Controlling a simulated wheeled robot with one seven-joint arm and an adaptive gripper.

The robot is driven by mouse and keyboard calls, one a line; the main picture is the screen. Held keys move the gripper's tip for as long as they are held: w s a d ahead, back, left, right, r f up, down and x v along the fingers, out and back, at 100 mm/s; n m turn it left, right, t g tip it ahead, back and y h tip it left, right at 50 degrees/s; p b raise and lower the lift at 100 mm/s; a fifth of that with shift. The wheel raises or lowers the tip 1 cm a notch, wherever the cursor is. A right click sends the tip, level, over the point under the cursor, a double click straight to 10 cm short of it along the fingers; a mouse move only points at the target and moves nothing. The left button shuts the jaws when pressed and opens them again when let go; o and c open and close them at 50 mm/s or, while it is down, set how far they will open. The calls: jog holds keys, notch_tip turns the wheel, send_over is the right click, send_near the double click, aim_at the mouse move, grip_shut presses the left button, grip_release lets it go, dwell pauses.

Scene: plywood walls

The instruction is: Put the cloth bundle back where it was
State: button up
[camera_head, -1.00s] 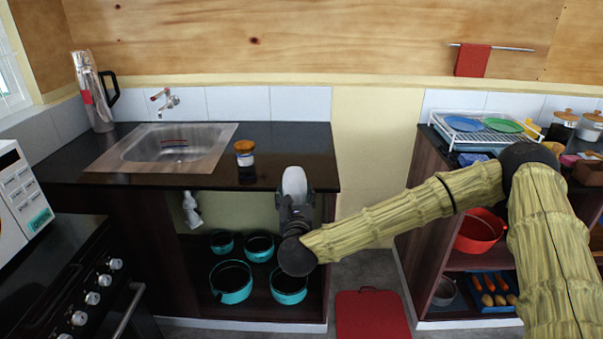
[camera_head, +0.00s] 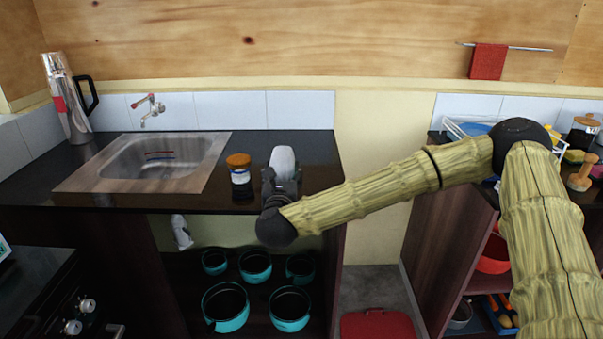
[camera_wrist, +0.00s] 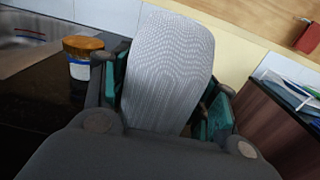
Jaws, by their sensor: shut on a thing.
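The cloth bundle (camera_head: 283,162) is a pale grey-white rounded roll with a fine woven pattern. It stands upright in my gripper (camera_head: 281,186), which is shut on it, over the front right part of the dark counter by the sink. In the wrist view the bundle (camera_wrist: 168,70) rises between the two fingers of my gripper (camera_wrist: 165,105), with green pads at its sides. Its lower end is hidden by the gripper. I cannot tell whether it touches the counter.
A jar with an orange-brown lid (camera_head: 239,178) stands close left of my gripper. The sink (camera_head: 155,160) lies further left, with a steel flask (camera_head: 68,100) behind. Several teal pots (camera_head: 226,308) sit below the counter. A dish rack (camera_head: 455,128) is on the right-hand counter. Bare counter (camera_head: 318,148) lies right of the bundle.

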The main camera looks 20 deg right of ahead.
jog(key=shift+w+d+f+p, duration=0.75)
jog(key=shift+w+d, duration=0.95)
jog(key=shift+w, duration=0.3)
jog(key=shift+w+d+f+p, duration=0.8)
jog(key=shift+w+d, duration=0.85)
jog(key=shift+w, duration=0.3)
jog(key=shift+w+d+f+p, duration=0.75)
jog(key=shift+w+d, duration=0.95)
jog(key=shift+w, duration=0.3)
jog(key=o, duration=1.1)
jog(key=b+v, duration=0.2)
jog(key=v, duration=1)
jog(key=shift+r, duration=0.1)
